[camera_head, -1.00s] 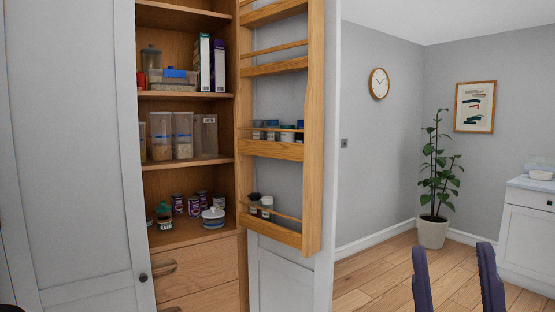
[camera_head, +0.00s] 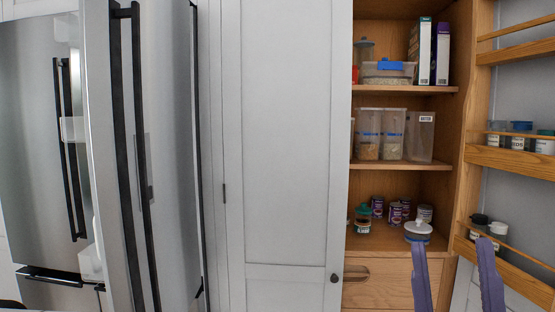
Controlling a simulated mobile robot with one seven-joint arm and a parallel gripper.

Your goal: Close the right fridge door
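The right fridge door (camera_head: 170,150) stands open at the left of the view, jutting out edge-on. Its steel outer face is turned to the right and carries a long black handle (camera_head: 142,165). Pale door bins (camera_head: 73,129) show past its left edge. The left fridge door (camera_head: 32,150), steel with its own black handle, is behind it at the far left and looks shut. My gripper (camera_head: 456,275) shows as two purple-blue fingers at the bottom right. They are spread apart with nothing between them, well to the right of the fridge door.
A tall white cupboard door (camera_head: 287,150) stands right of the fridge. Beyond it is an open pantry with wooden shelves (camera_head: 405,167) of jars, tubs and boxes. Its open door with wooden racks (camera_head: 510,163) is at the far right. A fridge drawer handle (camera_head: 55,276) shows low left.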

